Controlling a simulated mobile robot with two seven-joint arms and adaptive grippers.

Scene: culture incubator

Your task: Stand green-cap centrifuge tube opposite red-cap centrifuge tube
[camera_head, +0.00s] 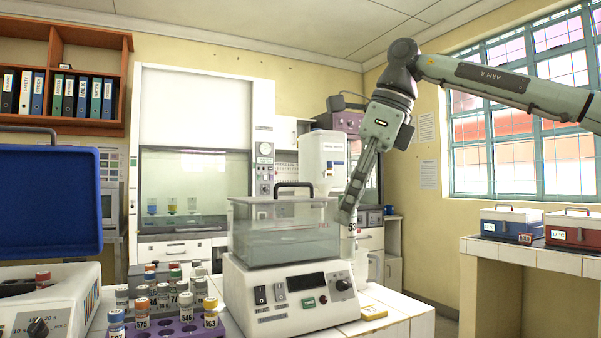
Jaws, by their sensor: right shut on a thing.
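A red-cap centrifuge tube (43,282) stands in the white centrifuge (86,299) at the far left, under its raised blue lid (50,201). My right gripper (347,213) is beside the right end of the clear water bath. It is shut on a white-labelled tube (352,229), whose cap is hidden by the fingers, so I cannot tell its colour. My left gripper is not in view.
The water bath (287,240) with its black handle stands between my right gripper and the centrifuge. A purple rack (180,330) holds several tubes with caps of various colours. A yellow item (374,312) lies at right on the white bench.

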